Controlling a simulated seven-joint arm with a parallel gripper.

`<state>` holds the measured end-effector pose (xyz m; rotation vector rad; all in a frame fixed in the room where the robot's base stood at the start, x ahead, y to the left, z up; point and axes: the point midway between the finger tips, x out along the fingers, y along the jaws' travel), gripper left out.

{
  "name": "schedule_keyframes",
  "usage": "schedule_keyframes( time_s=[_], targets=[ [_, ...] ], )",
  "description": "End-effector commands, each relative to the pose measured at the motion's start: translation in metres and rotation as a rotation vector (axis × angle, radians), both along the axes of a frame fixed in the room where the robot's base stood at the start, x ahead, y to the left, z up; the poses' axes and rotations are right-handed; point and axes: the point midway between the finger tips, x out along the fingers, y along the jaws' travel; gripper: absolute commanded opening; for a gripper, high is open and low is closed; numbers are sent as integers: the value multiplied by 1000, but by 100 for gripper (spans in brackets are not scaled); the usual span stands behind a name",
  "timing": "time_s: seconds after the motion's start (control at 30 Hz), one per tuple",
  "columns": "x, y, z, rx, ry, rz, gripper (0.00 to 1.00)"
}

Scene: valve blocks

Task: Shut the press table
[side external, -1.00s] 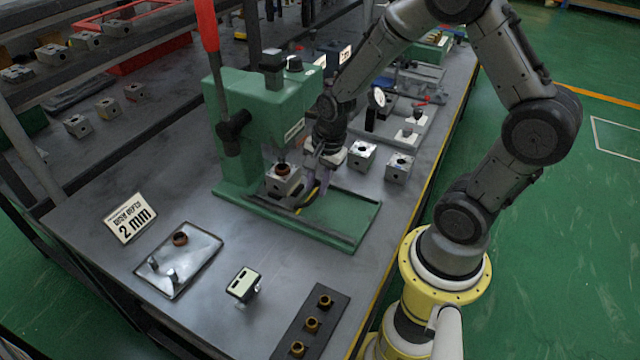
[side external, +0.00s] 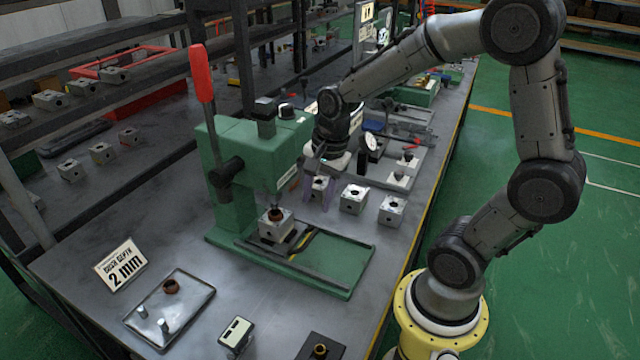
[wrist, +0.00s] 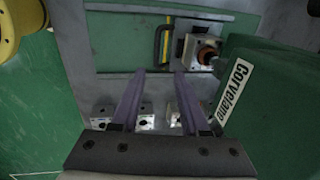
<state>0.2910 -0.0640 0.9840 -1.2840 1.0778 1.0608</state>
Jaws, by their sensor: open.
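The green press (side external: 245,150) with a red-handled lever stands on the bench. My gripper (side external: 320,198) is open and empty, behind the table and apart from the handle. Its purple fingers flank empty space in the wrist view (wrist: 157,80).
Loose valve blocks (side external: 354,199) stand on the bench behind the press table, near my fingers. A tray (side external: 170,305) with a bush and pins lies at front left by a "2 mm" sign (side external: 122,265). A dial gauge stand (side external: 371,145) is behind.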

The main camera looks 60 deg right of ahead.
Motion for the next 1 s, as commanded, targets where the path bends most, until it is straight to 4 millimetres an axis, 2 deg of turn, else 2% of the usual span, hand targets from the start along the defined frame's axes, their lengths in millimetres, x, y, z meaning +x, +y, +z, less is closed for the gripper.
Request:
schedule_keyframes(
  time_s=[0.1, 0.23, 0.73, 0.87, 1.0],
  targets=[
    [-3, 0, 19, -1, -4, -1, 45],
    [-5, 0, 31, -1, -3, -1, 45],
    [-5, 5, 40, -3, -15, 17, 45],
    [-9, 22, 74, -27, -111, 79, 45],
    [-41, 46, 110, -111, -219, 348, 45]
  ],
)
